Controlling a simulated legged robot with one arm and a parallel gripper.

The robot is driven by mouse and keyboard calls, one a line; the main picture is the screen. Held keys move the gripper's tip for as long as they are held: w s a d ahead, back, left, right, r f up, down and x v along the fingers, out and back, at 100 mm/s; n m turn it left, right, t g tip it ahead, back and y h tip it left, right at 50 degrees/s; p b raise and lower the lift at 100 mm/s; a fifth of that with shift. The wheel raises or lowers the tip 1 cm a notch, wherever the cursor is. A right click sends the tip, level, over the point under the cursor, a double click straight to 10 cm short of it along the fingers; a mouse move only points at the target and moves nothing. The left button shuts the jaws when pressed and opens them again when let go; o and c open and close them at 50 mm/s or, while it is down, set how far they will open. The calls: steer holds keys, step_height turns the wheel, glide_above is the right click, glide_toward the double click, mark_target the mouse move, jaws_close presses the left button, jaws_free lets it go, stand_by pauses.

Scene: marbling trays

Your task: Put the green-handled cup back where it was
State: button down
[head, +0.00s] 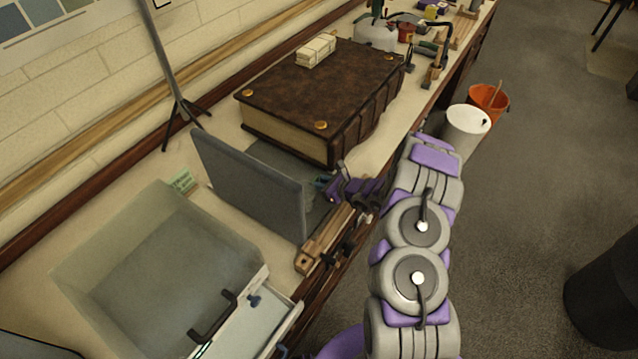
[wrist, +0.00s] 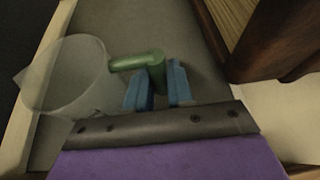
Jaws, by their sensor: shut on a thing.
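The green-handled cup (wrist: 72,78) is translucent and shows at the left of the wrist view, tilted in the picture. Its green handle (wrist: 138,62) reaches right to the blue fingertips of my gripper (wrist: 157,84), which is shut on it. In the head view my gripper (head: 328,186) is low at the right end of an upright grey panel (head: 250,185), on the side toward the big book. The cup body is not clear there; the panel seems to hide it. I cannot tell whether the cup touches the grey surface (wrist: 110,22) below.
The thick brown book (head: 320,85) lies just beyond my gripper, with a pale bundle (head: 316,50) on top. A clear-walled tray (head: 225,232) stands at the front left. Wooden pieces (head: 322,240) lie near the bench edge. White and orange buckets (head: 488,101) stand beside the bench.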

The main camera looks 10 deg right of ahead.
steer(key=shift+d, duration=0.15)
steer(key=c, duration=1)
jaws_free()
steer(key=p+v, duration=0.2)
steer(key=v, duration=1)
steer(key=shift+d, duration=0.1)
